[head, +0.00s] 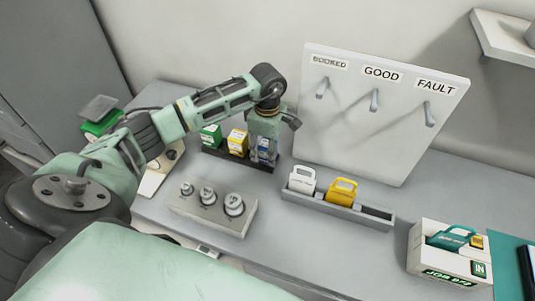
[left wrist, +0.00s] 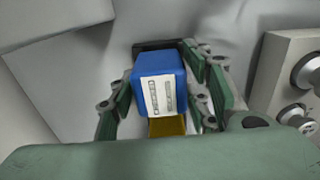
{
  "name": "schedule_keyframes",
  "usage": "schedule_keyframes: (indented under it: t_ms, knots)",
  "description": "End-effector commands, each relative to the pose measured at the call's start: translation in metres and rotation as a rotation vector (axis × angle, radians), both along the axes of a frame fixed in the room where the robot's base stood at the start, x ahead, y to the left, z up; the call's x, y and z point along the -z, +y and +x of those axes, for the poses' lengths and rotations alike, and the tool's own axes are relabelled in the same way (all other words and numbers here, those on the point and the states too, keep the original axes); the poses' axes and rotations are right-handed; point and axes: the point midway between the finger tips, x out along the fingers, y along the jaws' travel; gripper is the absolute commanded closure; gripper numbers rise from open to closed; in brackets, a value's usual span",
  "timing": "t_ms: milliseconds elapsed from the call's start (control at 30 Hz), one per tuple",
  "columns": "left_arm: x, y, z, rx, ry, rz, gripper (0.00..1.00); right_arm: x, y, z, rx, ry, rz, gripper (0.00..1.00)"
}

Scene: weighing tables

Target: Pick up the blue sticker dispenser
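The blue sticker dispenser (head: 264,155) stands at the right end of a dark rack (head: 238,159), beside the yellow dispenser (head: 237,142) and green dispenser (head: 210,137). My left gripper (head: 265,149) points down over the blue dispenser and hides much of it. In the left wrist view the blue dispenser (left wrist: 158,82), with a white printed label, sits between the two fingers of the left gripper (left wrist: 160,88). The fingers are apart on either side of it, and I see no clear grip. The yellow dispenser (left wrist: 168,127) shows just below it. My right gripper is not in view.
A block with several metal weights (head: 213,209) stands in front. A grey tray (head: 335,208) holds a white and a yellow tag. A white board (head: 385,130) with hooks stands behind. A job box (head: 447,255) is at right. The table between is clear.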

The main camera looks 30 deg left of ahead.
Motion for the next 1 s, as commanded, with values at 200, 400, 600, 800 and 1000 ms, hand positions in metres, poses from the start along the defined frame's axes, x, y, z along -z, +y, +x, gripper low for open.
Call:
schedule_keyframes:
  t_ms: [200,400,600,800,1000]
  knots:
    - [0.0,0.0,0.0,0.0,0.0,0.0,0.78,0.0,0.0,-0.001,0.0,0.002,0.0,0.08]
    - [-0.001,0.0,0.0,0.0,-0.001,0.0,0.93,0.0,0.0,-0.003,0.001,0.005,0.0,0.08]
    - [-0.002,0.0,0.001,0.0,-0.002,-0.001,0.93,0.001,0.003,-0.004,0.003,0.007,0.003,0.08]
    - [-0.023,0.0,0.002,0.001,-0.007,0.0,0.93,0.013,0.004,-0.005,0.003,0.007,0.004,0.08]
    - [-0.064,0.0,0.002,0.0,-0.007,0.0,0.93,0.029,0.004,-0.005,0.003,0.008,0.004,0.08]
